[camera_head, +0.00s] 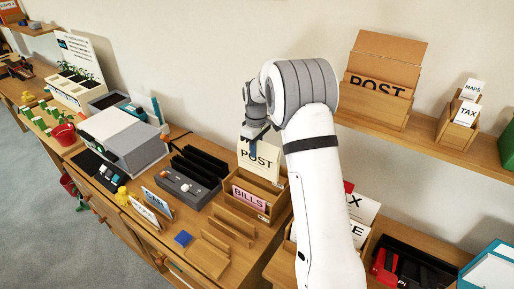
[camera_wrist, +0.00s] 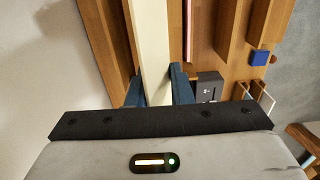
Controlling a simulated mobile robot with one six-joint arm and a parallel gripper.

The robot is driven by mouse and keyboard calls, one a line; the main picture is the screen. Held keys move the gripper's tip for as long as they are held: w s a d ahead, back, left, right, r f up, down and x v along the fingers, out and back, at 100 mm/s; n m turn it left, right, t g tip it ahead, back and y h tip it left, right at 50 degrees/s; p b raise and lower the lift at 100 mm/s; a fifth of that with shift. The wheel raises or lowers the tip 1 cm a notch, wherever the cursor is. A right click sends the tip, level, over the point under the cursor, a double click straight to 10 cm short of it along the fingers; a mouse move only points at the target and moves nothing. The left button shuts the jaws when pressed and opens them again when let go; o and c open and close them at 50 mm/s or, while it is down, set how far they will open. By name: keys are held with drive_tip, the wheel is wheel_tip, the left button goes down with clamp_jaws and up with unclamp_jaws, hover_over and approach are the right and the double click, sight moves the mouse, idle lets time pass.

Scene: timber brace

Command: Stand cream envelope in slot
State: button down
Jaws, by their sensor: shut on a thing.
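My gripper (camera_head: 254,143) is shut on the top edge of the cream envelope (camera_head: 260,162), which reads POST. The envelope hangs roughly upright at the back of the wooden slotted sorter (camera_head: 245,212). In the wrist view the envelope (camera_wrist: 154,45) runs as a pale strip between my blue fingertips (camera_wrist: 157,88), with wooden dividers on either side.
A black-slotted organizer (camera_head: 190,180) stands just left of the sorter. Low wooden racks and a blue block (camera_head: 183,238) lie in front. My arm covers the area to the right.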

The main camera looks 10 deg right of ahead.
sight(256, 169)
drive_tip(key=shift+f+b, duration=1.5)
drive_tip(key=shift+f, duration=0.95)
drive_tip(key=shift+f+b, duration=1.85)
drive_tip(key=shift+f, duration=1)
drive_tip(key=c, duration=0.7)
unclamp_jaws()
drive_tip(key=shift+r+p, duration=2.4)
drive_tip(key=shift+r, duration=1.6)
